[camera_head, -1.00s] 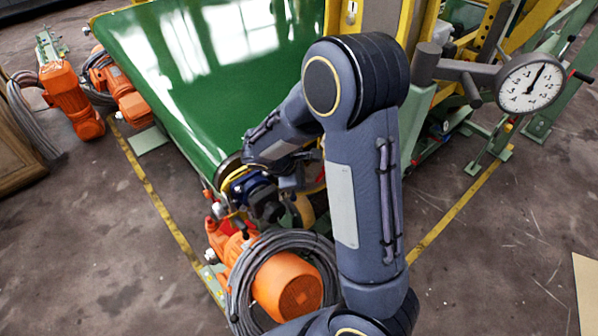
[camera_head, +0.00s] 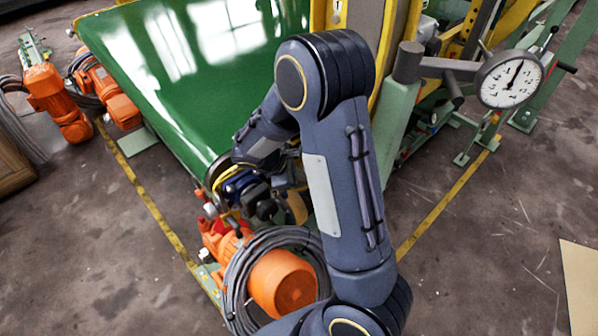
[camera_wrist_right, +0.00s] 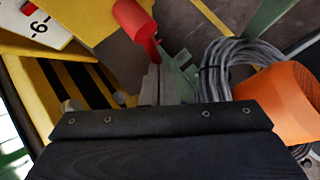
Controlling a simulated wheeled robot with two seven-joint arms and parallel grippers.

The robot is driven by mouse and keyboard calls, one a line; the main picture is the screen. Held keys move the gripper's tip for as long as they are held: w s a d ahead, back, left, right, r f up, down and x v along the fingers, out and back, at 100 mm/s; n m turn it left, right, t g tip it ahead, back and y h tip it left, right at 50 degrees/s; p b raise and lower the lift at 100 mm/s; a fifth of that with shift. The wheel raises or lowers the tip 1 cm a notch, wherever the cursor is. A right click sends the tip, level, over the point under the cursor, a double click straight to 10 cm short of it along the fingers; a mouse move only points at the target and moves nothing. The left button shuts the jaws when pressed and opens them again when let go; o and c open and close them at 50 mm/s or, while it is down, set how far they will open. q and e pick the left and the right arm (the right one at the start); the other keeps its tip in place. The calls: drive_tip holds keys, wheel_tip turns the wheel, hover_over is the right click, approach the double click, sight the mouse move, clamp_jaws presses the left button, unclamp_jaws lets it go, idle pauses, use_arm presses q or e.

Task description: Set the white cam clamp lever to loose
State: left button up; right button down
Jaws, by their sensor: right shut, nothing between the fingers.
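My right arm reaches down over the near corner of the green-topped machine in the head view. My right gripper (camera_head: 266,209) is small and partly covered there. In the wrist view, the right gripper's grey fingers (camera_wrist_right: 157,85) are shut with nothing between them. A red handle (camera_wrist_right: 136,27) lies just beyond the fingertips; I cannot tell whether they touch. I cannot clearly make out the white cam clamp lever in either view. A small pale knob (camera_head: 210,210) shows at the machine corner, but I cannot tell whether it belongs to the lever. My left gripper is not in view.
An orange motor (camera_head: 283,284) with a coiled grey cable (camera_head: 240,275) stands close below the gripper. The green machine top (camera_head: 185,75) lies behind it. A dial gauge (camera_head: 510,83) stands at right. A numbered white scale (camera_wrist_right: 38,22) shows in the wrist view.

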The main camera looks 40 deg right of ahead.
drive_tip(key=shift+s+d+f+n+g+p, duration=0.1)
drive_tip(key=shift+s+f+n+g+p, duration=0.15)
drive_tip(key=shift+s+g+p, duration=0.45)
drive_tip(key=shift+s+d+f+n+g+p, duration=0.1)
drive_tip(key=shift+s+f+n+g+p, duration=0.25)
drive_tip(key=shift+g+p, duration=0.65)
drive_tip(key=shift+s+r, duration=0.1)
drive_tip(key=shift+s, duration=0.1)
drive_tip(key=shift+r, duration=0.15)
idle(1.3)
drive_tip(key=shift+r+p, duration=0.75)
drive_tip(key=shift+p, duration=0.1)
drive_tip(key=shift+w+r, duration=0.1)
